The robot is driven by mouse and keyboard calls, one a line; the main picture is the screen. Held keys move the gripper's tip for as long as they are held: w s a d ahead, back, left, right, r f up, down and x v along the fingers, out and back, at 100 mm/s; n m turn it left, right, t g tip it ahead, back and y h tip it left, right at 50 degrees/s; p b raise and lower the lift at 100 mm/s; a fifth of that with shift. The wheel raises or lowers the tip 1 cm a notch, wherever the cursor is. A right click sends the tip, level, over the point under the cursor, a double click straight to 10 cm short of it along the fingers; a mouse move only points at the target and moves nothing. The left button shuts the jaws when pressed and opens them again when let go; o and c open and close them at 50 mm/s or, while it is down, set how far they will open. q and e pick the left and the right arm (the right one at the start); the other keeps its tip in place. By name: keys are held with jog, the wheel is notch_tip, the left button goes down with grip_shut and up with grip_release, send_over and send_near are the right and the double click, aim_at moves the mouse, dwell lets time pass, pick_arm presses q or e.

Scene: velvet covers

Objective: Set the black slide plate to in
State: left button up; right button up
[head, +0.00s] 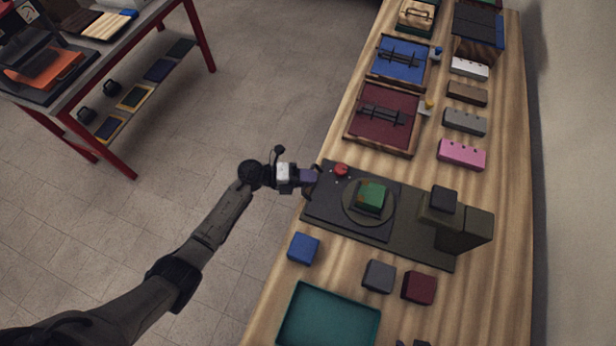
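The black slide plate (384,231) lies on the dark base (433,257) of a press-like device on the wooden bench. A round disc (349,208) on the plate carries a green block (370,197) with a brownish patch. A red knob (341,170) sits at the plate's far left corner. The device's dark upright head (463,228) stands at the base's right end, apart from the block. My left gripper (319,183) is at the plate's left edge, near the knob; its fingers look spread, with nothing visibly held. Contact with the plate cannot be told. My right gripper is out of view.
Blue (303,248), grey (379,276) and dark red (418,287) blocks and a teal tray (329,318) lie nearer. Framed blue (376,73) and maroon (361,136) panels and a pink block (462,154) lie beyond. A red-legged table (106,158) stands left across open floor.

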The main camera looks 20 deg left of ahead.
aim_at(354, 191)
pick_arm(q)
grip_shut()
dwell(0.3)
jog(key=d+p, duration=0.1)
jog(key=d, duration=0.9)
jog(key=shift+w+r+p, duration=0.1)
jog(key=shift+w+p, duration=0.1)
jog(key=shift+p, duration=0.15)
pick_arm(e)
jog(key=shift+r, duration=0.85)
pick_arm(q)
jog(key=shift+d, duration=0.45)
grip_release()
